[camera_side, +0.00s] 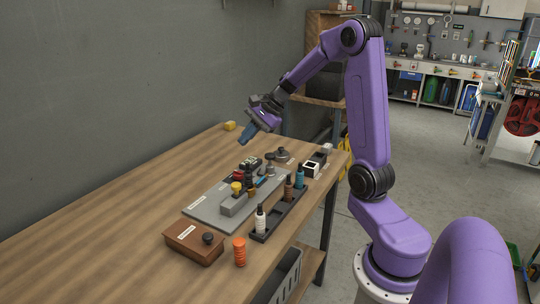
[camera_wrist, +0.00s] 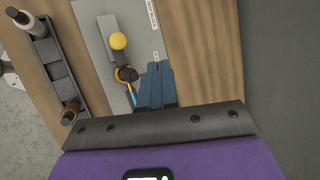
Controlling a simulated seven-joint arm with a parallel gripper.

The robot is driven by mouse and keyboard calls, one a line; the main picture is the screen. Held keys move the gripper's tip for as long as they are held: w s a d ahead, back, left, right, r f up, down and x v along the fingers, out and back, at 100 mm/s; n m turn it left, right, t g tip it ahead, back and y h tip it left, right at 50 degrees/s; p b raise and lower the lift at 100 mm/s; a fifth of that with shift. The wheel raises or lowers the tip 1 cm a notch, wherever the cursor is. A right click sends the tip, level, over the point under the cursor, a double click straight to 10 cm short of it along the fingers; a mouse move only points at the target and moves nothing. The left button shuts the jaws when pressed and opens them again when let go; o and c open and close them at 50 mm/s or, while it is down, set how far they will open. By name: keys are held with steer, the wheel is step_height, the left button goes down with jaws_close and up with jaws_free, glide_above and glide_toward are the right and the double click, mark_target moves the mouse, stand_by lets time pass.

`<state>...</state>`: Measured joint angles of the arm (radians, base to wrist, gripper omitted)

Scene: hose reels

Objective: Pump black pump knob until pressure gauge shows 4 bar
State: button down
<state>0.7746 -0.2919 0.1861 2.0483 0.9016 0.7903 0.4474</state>
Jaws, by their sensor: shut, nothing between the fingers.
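My gripper (camera_side: 247,138) is shut and empty, held above the table beyond the grey plate in the side view. Its blue fingers (camera_wrist: 156,82) are together in the wrist view. The grey plate (camera_side: 200,208) carries a grey block with a yellow knob (camera_side: 236,187) and several small dark, red and blue fittings. A black knob (camera_side: 207,238) sits on a brown box at the near end of the table; I cannot tell whether it is the pump knob. In the wrist view, a yellow knob (camera_wrist: 118,40) and a dark round part (camera_wrist: 127,74) lie left of the fingers. I cannot make out a gauge reading.
A dark rack (camera_side: 262,234) with several bottles stands right of the plate. An orange stack (camera_side: 239,252) stands near the front edge. A small yellow object (camera_side: 230,126) lies by the grey wall. The left part of the wooden table (camera_side: 90,220) is clear.

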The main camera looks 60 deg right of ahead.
mark_target(269, 154)
steer(key=d+m+t+h, duration=0.2)
steer(key=d+m, duration=0.5)
steer(key=d, duration=0.7)
steer(key=shift+s+d+r+t+h, duration=0.2)
steer(key=shift+d+r+t+h, duration=0.05)
steer(key=shift+d+t+h, duration=0.05)
steer(key=shift+f, duration=0.1)
steer(key=shift+f, duration=4.35)
steer(key=shift+f, duration=0.15)
steer(key=shift+f, duration=0.25)
steer(key=shift+f, duration=1.3)
steer(key=shift+r, duration=1.75)
